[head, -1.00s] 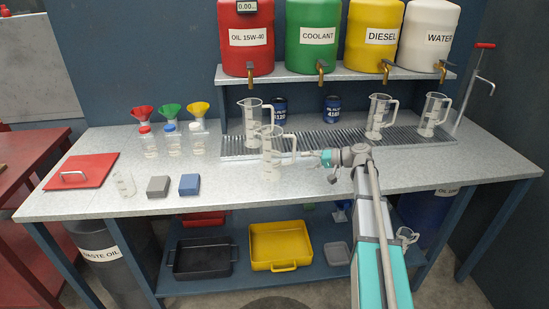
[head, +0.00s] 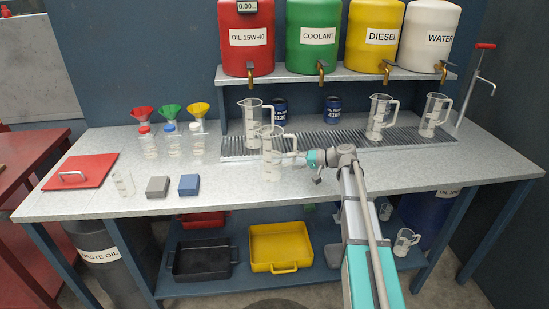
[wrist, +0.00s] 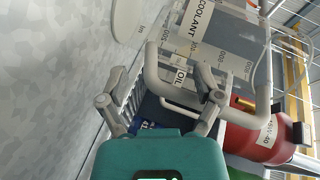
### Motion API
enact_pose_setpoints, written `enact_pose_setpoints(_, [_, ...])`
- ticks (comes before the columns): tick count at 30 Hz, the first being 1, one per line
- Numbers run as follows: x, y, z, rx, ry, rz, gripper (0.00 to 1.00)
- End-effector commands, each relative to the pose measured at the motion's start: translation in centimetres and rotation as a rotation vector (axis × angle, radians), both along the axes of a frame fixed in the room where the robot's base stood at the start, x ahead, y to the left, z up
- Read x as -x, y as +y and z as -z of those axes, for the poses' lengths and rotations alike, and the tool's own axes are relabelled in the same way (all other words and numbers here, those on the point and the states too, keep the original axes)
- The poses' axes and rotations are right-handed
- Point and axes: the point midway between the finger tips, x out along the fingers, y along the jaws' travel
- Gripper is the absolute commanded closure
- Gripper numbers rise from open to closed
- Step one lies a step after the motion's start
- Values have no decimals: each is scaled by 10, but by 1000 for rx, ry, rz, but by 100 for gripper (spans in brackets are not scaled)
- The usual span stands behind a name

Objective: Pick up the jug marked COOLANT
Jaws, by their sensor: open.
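The COOLANT jug (wrist: 228,48) is clear with a printed scale, and its label shows in the wrist view. In the head view it appears to be the front clear jug (head: 271,158) on the bench, left of my gripper (head: 308,160), with its handle toward me. In the wrist view my gripper (wrist: 160,92) is open, and the jug's pale handle (wrist: 153,70) shows between its two fingers. I see no closed grip on it. A second jug, labelled OIL, shows beyond it in the wrist view; in the head view a jug (head: 251,116) stands behind the front one.
Two more clear jugs (head: 378,118) (head: 433,116) stand on the drip grate (head: 340,141) at right. A shelf of tanks with taps (head: 320,72) hangs above. Small bottles, funnels, blue and grey blocks and a red lid (head: 82,170) lie to the left.

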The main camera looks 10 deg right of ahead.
Motion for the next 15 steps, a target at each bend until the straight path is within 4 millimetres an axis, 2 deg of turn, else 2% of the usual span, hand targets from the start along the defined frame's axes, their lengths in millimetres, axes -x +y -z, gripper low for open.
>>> enact_pose_setpoints(13, [0, -1, 0, 0, 0, 1, 17])
enact_pose_setpoints(15, [0, -1, 0, 0, 0, 1, 28])
